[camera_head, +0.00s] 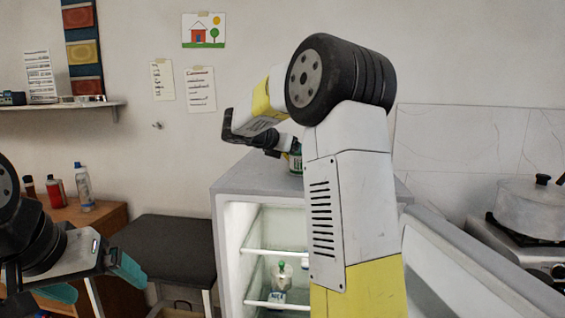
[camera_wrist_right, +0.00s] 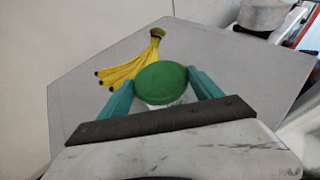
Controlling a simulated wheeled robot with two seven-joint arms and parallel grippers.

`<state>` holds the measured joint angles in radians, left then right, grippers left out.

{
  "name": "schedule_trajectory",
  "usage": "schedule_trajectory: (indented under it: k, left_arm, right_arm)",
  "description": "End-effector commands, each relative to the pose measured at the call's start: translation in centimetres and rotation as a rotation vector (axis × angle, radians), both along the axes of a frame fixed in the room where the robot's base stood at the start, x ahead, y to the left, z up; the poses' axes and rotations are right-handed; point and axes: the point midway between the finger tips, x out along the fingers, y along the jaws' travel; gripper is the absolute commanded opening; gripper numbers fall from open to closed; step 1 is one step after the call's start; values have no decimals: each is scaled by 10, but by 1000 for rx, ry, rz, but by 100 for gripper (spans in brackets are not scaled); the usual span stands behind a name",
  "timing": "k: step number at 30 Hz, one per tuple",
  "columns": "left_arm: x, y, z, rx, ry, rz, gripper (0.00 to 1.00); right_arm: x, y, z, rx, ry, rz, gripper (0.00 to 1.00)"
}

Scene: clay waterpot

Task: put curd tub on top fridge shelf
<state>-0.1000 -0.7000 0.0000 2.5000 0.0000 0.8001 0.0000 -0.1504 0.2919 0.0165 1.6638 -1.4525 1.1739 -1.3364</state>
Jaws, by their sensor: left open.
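The curd tub, with a round green lid (camera_wrist_right: 161,83), stands between the two teal fingers of my right gripper (camera_wrist_right: 163,87) in the right wrist view. Whether the fingers press on it or only flank it, I cannot tell. In the head view a small green and white container (camera_head: 296,158), likely the same tub, shows on top of the fridge (camera_head: 238,181), partly hidden by my right arm. The fridge stands open, and its top shelf (camera_head: 275,252) shows left of my arm. My left gripper (camera_head: 95,281) is open and empty at the lower left.
Yellow bananas (camera_wrist_right: 135,66) lie beside the tub on the fridge top. A bottle-like item with a green cap (camera_head: 281,268) stands lower inside the fridge. The open door (camera_head: 470,265) reaches right, near a stove with a pot (camera_head: 530,208). A dark stool (camera_head: 170,247) stands left.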

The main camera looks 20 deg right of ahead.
Motion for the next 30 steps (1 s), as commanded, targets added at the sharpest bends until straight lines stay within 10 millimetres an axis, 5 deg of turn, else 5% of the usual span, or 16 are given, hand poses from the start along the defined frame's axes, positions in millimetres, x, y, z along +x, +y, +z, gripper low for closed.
schedule_trajectory:
  k: [6, 16, 23, 30]
  left_arm:
    - [0, 0, 0, 0, 0, 0, 94]
    - [0, 0, 0, 0, 0, 0, 94]
    - [0, 0, 0, 0, 0, 0, 94]
    - [0, 0, 0, 0, 0, 0, 94]
  right_arm:
    - [0, 0, 1, 0, -2, 1, 5]
    - [0, 0, 8, 0, -4, 0, 5]
    - [0, 1, 39, 0, -6, 1, 5]
    - [-42, 37, 42, 0, -2, 6, 5]
